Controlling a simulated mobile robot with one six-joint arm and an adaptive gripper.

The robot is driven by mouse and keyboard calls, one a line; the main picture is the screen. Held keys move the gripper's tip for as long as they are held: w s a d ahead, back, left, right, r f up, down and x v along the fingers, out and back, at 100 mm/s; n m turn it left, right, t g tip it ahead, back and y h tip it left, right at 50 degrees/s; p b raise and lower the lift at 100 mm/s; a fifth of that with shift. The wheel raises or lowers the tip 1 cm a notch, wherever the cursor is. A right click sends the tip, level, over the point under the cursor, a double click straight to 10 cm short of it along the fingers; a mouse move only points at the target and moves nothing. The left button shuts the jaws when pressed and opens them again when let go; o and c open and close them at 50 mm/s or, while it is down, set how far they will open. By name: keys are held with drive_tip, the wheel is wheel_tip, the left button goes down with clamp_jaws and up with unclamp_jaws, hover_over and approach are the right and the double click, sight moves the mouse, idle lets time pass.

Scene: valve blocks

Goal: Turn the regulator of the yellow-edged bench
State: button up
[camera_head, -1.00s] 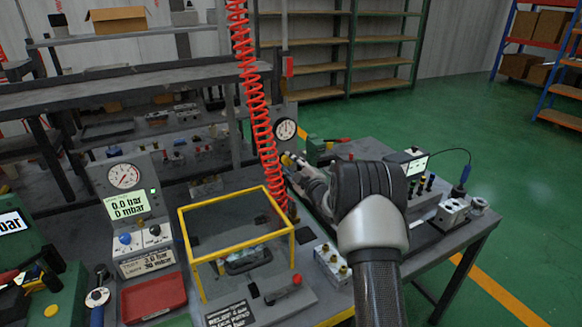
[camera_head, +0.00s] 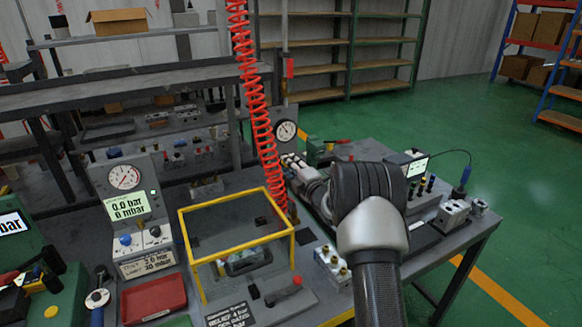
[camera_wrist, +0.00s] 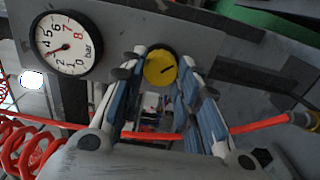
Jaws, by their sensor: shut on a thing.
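The yellow round regulator knob (camera_wrist: 160,67) with a dark mark shows between the fingertips in the wrist view. My gripper (camera_wrist: 163,70) is shut on it, with a blue-and-white finger on either side. In the head view my gripper (camera_head: 296,163) reaches to the panel at the bench's back, and my wrist hides most of it. A round white pressure gauge (camera_head: 286,132) sits on the panel just above the gripper. In the wrist view this gauge (camera_wrist: 67,45) is left of the knob, its needle between the low and middle numbers.
A yellow-edged clear box (camera_head: 237,246) stands on the bench left of my arm. A red coiled hose (camera_head: 262,130) hangs beside the gripper. Valve blocks (camera_head: 332,264) stand near my forearm. A display unit (camera_head: 128,205) with a gauge stands at left.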

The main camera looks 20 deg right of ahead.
idle(0.3)
drive_tip(key=o, duration=1.1)
drive_tip(key=shift+c, duration=0.2)
drive_tip(key=s, duration=1.2)
drive_tip(key=shift+d+r, duration=0.15)
drive_tip(key=shift+d, duration=0.05)
